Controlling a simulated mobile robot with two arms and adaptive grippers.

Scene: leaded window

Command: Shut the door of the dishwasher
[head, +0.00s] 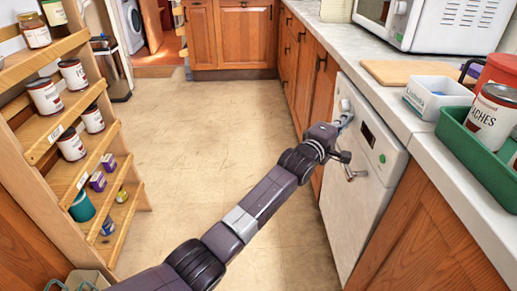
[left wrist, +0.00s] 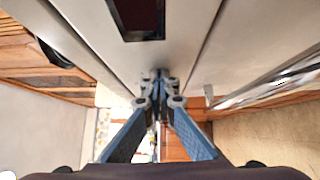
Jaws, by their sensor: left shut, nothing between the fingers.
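The white dishwasher (head: 360,205) is built in under the right-hand counter. Its door stands upright, about in line with the cabinet fronts, and I see no clear gap along its top edge. Contact is hard to tell. My right gripper is not in view.
The counter (head: 345,42) above holds a microwave (head: 450,25), a cutting board (head: 410,72), a white box (head: 436,97) and a green tray (head: 470,143) with cans. A wooden shelf (head: 125,210) with jars and cans stands at left. The floor (head: 200,135) between is clear.

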